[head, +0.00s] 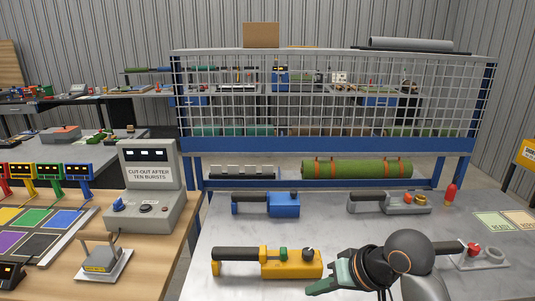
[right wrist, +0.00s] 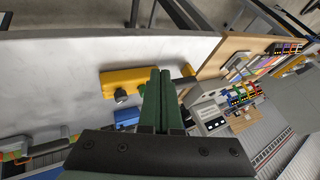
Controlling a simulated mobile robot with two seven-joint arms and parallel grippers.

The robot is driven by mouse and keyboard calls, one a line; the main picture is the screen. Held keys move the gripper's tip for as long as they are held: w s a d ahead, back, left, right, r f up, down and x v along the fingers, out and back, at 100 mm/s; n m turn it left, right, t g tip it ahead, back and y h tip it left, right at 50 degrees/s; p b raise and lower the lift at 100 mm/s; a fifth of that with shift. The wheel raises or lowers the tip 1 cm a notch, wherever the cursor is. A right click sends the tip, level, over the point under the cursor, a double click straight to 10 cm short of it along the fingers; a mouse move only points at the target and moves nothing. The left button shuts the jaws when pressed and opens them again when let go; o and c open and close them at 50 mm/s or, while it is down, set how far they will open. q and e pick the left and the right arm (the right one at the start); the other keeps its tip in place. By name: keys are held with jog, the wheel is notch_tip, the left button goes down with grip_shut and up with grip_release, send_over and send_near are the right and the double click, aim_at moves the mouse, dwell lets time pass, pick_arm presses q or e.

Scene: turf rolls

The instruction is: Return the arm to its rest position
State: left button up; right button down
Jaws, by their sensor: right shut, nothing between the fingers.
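My right gripper (head: 312,289) hangs over the front of the grey bench, at the bottom of the head view. In the right wrist view its two green fingers (right wrist: 160,75) lie together with nothing between them. The yellow tool (head: 290,263) with a black handle lies on the bench just left of and behind the gripper. The yellow tool also shows in the right wrist view (right wrist: 122,80), beside the fingers. My right arm comes in from the bottom right. My left gripper is not in view.
A blue tool (head: 283,206) and a grey tool (head: 395,204) lie farther back. A green turf roll (head: 350,170) lies behind them, below a wire mesh panel (head: 330,90). A red-topped device (head: 478,258) stands at right. A wooden table with a control box (head: 150,205) is at left.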

jog(key=s+d+f+m+t, duration=0.1)
jog(key=s+d+f+t, duration=0.15)
jog(key=f, duration=1.45)
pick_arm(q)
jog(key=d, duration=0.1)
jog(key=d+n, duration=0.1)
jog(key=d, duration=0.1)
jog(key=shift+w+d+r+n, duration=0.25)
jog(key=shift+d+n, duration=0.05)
pick_arm(e)
jog(key=s+d+f+n+t+h, duration=0.1)
jog(key=s+d+f, duration=0.1)
jog(key=s+f, duration=0.4)
jog(key=s+d+f+n+t+h, duration=0.1)
jog(key=s+d+f+h, duration=0.1)
jog(key=s+f, duration=0.4)
jog(key=s, duration=0.4)
jog(key=shift+d, duration=0.25)
